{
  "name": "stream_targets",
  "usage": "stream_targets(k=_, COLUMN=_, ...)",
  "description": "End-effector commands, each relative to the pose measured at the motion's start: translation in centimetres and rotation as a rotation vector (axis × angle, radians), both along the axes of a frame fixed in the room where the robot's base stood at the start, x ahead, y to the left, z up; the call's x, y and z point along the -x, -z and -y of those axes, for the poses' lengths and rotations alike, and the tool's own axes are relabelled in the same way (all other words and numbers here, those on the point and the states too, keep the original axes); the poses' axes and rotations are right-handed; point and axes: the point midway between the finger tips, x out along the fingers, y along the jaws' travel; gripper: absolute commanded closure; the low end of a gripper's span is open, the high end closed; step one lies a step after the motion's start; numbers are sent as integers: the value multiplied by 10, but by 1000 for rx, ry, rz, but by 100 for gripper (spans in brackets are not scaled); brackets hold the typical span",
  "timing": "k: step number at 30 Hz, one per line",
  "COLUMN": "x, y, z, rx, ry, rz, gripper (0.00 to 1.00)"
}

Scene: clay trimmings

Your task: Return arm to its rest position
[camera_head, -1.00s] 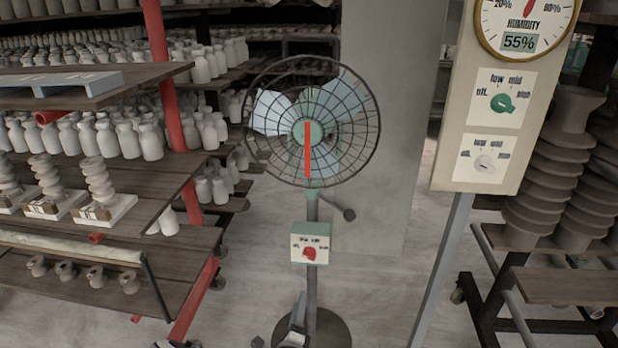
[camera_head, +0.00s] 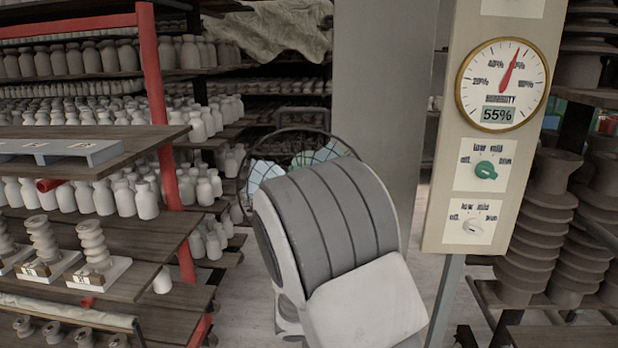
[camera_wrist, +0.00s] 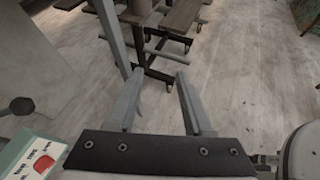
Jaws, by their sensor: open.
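My gripper (camera_wrist: 160,108) shows in the wrist view with its two grey fingers apart and nothing between them. It points down toward the bare floor and the foot of a wheeled rack. A green-topped control box with a red knob (camera_wrist: 43,162) is at the lower left of that view, beside the gripper. In the head view my white and grey arm link stands in the middle and hides most of the fan (camera_head: 330,150). Only the upper and left parts of the fan's cage show. My gripper is not visible in the head view.
The control panel (camera_head: 440,205) with a humidity dial (camera_head: 503,85), green knob (camera_head: 486,170) and white knob (camera_head: 473,227) stands right of my arm. Shelves (camera_head: 165,140) of pale bottles are on the left. Stacked ribbed pieces (camera_head: 545,220) stand at right. Open floor (camera_wrist: 245,100) shows in the wrist view.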

Motion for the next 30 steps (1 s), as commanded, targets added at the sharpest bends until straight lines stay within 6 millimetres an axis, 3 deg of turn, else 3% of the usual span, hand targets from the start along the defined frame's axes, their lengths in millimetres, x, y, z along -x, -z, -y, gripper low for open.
stream_targets(k=1, x=10, y=-16, z=7, rx=-68, ry=69, rz=43, gripper=49)
stream_targets(k=13, x=88, y=-88, z=25, rx=-554, ry=561, rz=358, gripper=49)
stream_targets(k=30, x=175, y=-190, z=-6, rx=-1203, ry=1142, rz=836, gripper=49)
